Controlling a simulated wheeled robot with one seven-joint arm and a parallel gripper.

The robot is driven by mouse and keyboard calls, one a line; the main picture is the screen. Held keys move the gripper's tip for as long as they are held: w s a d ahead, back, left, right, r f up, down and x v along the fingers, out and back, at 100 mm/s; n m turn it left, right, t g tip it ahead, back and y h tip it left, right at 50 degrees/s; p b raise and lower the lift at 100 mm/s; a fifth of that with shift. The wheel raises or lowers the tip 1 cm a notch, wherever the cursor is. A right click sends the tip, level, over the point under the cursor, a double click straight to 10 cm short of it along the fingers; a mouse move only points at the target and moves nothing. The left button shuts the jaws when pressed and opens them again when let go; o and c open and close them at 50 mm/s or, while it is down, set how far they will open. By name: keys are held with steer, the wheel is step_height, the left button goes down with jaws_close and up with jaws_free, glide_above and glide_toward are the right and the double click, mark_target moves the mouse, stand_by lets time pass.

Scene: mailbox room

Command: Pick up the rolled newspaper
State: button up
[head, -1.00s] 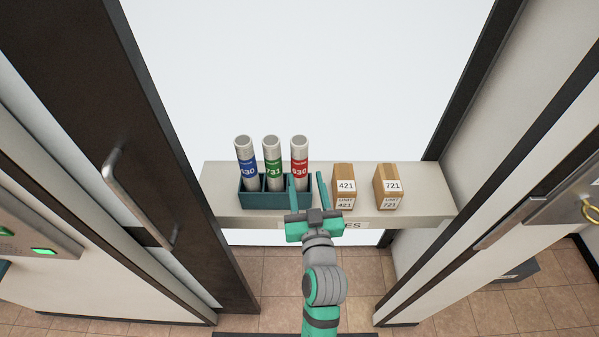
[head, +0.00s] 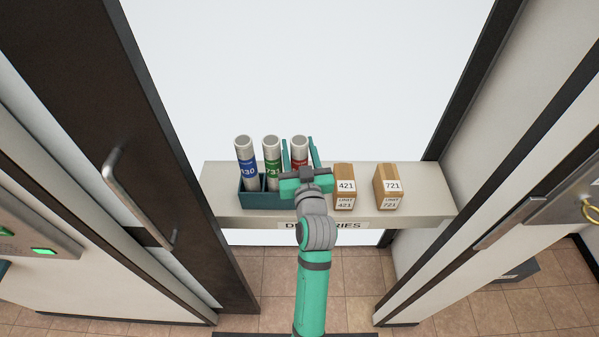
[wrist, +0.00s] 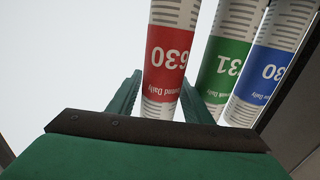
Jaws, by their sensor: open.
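Three rolled newspapers stand upright in a teal holder (head: 262,200) on the shelf. The left one has a blue band (head: 246,160), the middle one a green band (head: 272,155), and the right one a red band (head: 299,147). My gripper (head: 298,142) is open, with its fingers on either side of the red-banded newspaper. In the wrist view the red-banded newspaper (wrist: 170,50) stands between the two fingers (wrist: 158,100), with "630" upside down on it. The green-banded (wrist: 225,65) and blue-banded (wrist: 265,70) newspapers are to its right. My gripper hides the red one's lower part in the head view.
Two brown boxes, marked 421 (head: 344,183) and 721 (head: 387,184), stand on the shelf (head: 428,205) to the right of my gripper. A dark door with a handle (head: 125,190) is at left. A metal panel with a key ring (head: 590,209) is at right.

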steer(key=shift+w+a, duration=0.15)
steer(key=shift+w, duration=0.8)
jaws_close()
